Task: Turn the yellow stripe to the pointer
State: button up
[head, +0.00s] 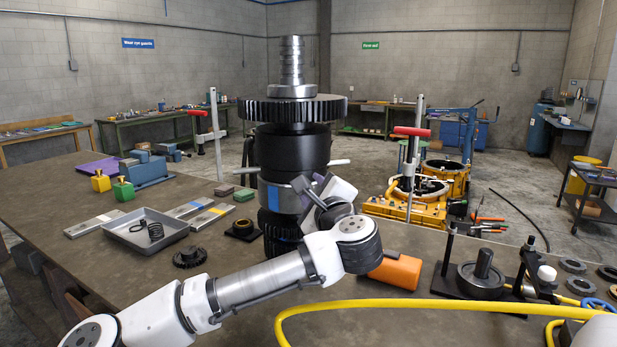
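A tall gear-and-shaft assembly (292,150) stands upright in the middle of the bench, with a wide dark gear (291,109) near its top and a stepped silver shaft above. Thin light rods stick out on both sides of its lower half. I see no yellow stripe on the assembly, and I cannot make out a pointer. My gripper (311,193) is in front of the assembly's lower part; its fingertips are not clear, and whether they touch it is hidden.
A grey tray (128,236) with a spring and a small dark gear (190,257) lie left of my arm. An orange cylinder (396,271) lies close right of my wrist. A yellow hose (400,304) crosses the front. A black fixture (487,276) stands at the right.

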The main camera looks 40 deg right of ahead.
aim_at(293, 155)
jog(key=shift+p+x, duration=0.45)
jog(key=shift+x, duration=1.45)
grip_shut()
